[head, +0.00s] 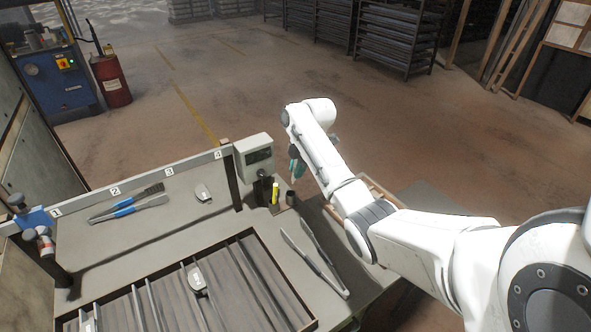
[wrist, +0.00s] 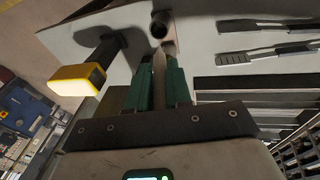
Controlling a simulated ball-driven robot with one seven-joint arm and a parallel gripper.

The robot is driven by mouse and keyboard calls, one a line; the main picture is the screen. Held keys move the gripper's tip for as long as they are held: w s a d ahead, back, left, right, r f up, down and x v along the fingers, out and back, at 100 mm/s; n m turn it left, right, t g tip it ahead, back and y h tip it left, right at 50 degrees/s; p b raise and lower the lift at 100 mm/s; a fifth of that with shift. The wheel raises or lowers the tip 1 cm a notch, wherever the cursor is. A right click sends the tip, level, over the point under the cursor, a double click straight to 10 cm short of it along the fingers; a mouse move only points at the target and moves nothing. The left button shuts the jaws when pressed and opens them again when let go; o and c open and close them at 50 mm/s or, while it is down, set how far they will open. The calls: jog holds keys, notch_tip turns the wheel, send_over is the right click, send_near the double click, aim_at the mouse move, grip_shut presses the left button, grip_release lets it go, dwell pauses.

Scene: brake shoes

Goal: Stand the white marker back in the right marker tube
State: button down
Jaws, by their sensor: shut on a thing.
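My gripper (wrist: 159,72) is shut on the pale, slim white marker (wrist: 159,62), which lies between the green fingers in the wrist view. The marker points toward the open, dark marker tube (wrist: 159,24) ahead of it; its tip appears just short of the mouth, and the exact gap is hard to tell. In the head view my gripper (head: 296,163) hangs above and behind the right tube (head: 291,197); the marker cannot be made out there.
A dark holder (head: 261,189) stands left of the yellow marker, below a grey box (head: 254,155) on a post. Tongs (head: 315,262) lie on the bench in front. A slatted tray (head: 262,242) fills the bench's near side.

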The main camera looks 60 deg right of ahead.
jog(key=shift+s+d+b+x, duration=0.1)
jog(key=shift+d+b+x, duration=0.05)
jog(key=shift+b+x, duration=1.1)
jog(key=shift+s+d+b+x, duration=0.1)
jog(key=shift+d+b+x, duration=0.1)
jog(key=shift+b+x, duration=1)
jog(key=shift+s+d+b+x, duration=0.15)
jog(key=shift+b+x, duration=0.8)
jog(key=shift+x, duration=0.5)
jog(key=shift+f, duration=0.1)
jog(key=c, duration=1)
grip_release()
jog(key=shift+o, duration=0.2)
jog(key=v, duration=1)
jog(key=shift+r+b, duration=0.35)
jog(key=shift+r, duration=0.05)
